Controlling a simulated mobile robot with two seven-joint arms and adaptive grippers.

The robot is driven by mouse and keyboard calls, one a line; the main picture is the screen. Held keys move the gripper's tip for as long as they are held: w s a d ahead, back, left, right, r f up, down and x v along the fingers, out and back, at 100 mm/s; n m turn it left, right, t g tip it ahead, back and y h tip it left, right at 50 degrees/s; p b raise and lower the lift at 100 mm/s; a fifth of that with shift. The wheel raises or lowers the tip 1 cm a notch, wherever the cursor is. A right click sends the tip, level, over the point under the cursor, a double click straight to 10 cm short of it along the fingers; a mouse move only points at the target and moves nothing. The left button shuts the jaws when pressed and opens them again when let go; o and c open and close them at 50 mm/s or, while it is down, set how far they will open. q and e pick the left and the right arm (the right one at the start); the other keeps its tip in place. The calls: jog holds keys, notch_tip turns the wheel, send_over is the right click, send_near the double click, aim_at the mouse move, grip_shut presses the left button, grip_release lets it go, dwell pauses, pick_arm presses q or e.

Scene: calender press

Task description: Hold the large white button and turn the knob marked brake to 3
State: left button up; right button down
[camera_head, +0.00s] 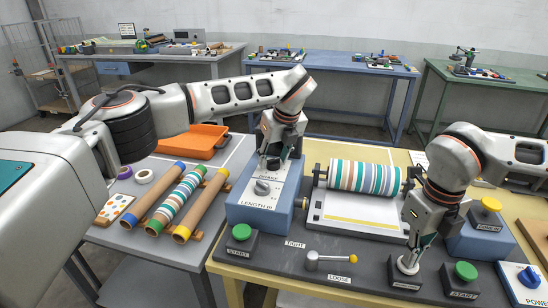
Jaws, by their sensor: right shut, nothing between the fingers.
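My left gripper (272,163) points down at the far end of the sloped white panel (283,195) of a blue box, just above the label BRAKE. It covers the brake knob's place, so the knob and its setting are hidden, and I cannot tell whether the fingers grip it. A grey knob (262,187) above the label LENGTH m is uncovered. The large white button (404,268) sits on a dark base at the front right. My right gripper (410,258) is shut and empty, pointing down with its tips at the button, apparently touching it.
A striped roller (364,177) stands behind a white plate (350,214). Green buttons (241,232) and (465,271) flank the front, with a yellow button (491,204) at right. A lever (330,260) lies between TIGHT and LOOSE. Rolls (176,198) and an orange tray (192,140) are left.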

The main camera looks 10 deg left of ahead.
pick_arm(q)
jog(key=shift+f, duration=0.1)
jog(key=c, duration=0.7)
pick_arm(e)
jog(key=shift+s+d+f, duration=0.1)
jog(key=shift+s+f, duration=0.1)
jog(key=shift+f, duration=0.15)
pick_arm(q)
jog(key=shift+c, duration=0.2)
jog(key=shift+m, duration=0.3)
jog(key=m+h, duration=0.1)
jog(key=m, duration=0.3)
jog(key=shift+s+a+t+h, duration=0.1)
jog(key=shift+a+t+h, duration=0.1)
jog(key=shift+t+h, duration=0.15)
jog(key=m+h, duration=0.2)
jog(key=m, duration=0.3)
jog(key=shift+a, duration=0.1)
pick_arm(e)
jog(key=shift+w, duration=0.1)
pick_arm(q)
jog(key=shift+f, duration=0.1)
jog(key=o, duration=1.1)
